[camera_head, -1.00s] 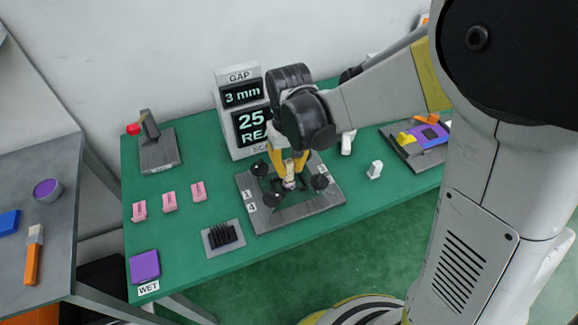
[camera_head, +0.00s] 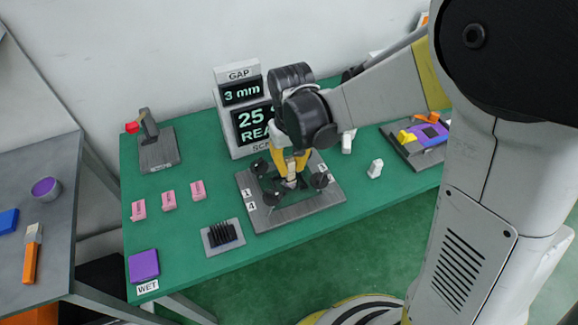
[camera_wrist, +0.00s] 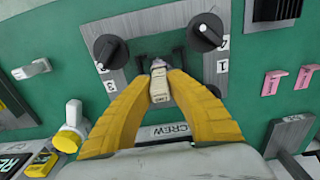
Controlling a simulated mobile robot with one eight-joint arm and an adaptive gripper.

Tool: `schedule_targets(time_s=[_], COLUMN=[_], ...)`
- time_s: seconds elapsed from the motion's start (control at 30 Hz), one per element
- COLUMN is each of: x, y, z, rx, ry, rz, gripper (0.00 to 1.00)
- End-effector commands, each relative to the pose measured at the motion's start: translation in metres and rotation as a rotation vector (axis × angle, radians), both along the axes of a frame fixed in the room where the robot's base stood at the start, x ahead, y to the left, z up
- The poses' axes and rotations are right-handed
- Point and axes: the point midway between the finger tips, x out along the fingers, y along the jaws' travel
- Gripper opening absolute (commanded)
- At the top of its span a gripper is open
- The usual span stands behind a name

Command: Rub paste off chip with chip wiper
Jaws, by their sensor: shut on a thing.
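My gripper (camera_head: 291,160) is over the middle of the grey fixture plate (camera_head: 290,212) with black knobs. Its yellow fingers are shut on a small pale block, which looks like the chip wiper (camera_wrist: 160,90). The block points down between the knobs, close above the fixture's centre. I cannot tell whether it touches anything there. The chip and any paste are not clearly visible; the block and fingers cover that spot. In the wrist view, two black knobs (camera_wrist: 110,52) (camera_wrist: 206,32) stand either side of the held block.
A display (camera_head: 241,110) reading "GAP 3 mm" stands behind the fixture. Pink blocks (camera_head: 168,200), a black-bristled holder (camera_head: 222,236) and a purple pad (camera_head: 144,265) labelled WET lie to the left. A red-tipped lever (camera_head: 152,140) is at the back left. A white piece (camera_head: 375,169) stands right.

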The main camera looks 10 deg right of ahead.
Motion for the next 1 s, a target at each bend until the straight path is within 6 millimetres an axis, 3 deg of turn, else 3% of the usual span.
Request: schedule_targets(time_s=[0.33,1.0], x=[0.006,-0.003], y=[-0.009,0.02], z=[0.0,-0.003], rx=[0.0,0.001], ry=[0.0,0.0], rz=[0.001,0.002], gripper=[0.0,0.0])
